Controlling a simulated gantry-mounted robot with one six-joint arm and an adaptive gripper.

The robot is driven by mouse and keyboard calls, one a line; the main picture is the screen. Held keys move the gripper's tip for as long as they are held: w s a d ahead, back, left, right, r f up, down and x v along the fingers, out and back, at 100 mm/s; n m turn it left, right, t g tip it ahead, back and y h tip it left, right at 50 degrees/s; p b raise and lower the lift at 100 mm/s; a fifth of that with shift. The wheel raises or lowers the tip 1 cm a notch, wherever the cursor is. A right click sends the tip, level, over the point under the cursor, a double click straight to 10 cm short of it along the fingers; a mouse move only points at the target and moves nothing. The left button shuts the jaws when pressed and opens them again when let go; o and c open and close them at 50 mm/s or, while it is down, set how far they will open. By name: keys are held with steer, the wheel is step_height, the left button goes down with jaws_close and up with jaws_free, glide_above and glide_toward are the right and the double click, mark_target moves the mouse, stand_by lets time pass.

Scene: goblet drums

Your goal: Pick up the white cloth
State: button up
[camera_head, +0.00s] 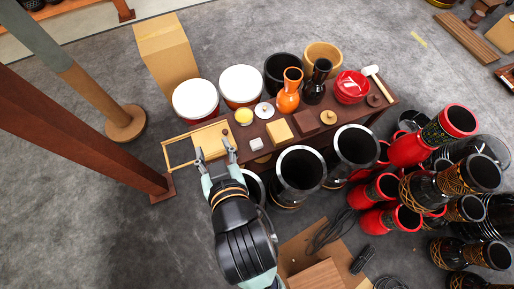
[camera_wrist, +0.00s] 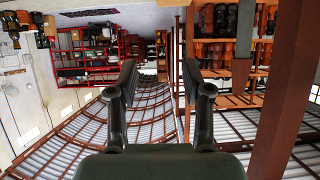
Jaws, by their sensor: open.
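A small white folded-looking piece (camera_head: 256,144), which may be the white cloth, lies on the dark wooden table (camera_head: 278,158) near its front edge; it is too small to tell its material. My gripper (camera_head: 214,147) is open, with its fingers apart at the left end of the table, left of the white piece. In the wrist view my gripper (camera_wrist: 160,75) is open with nothing between its fingers. No cloth shows in the wrist view.
Black drums (camera_head: 300,171) stand in front. A rust-brown post (camera_head: 85,122) rises at left.

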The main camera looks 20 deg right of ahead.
steer(key=shift+a, duration=0.15)
steer(key=o, duration=0.8)
steer(key=shift+f, duration=0.1)
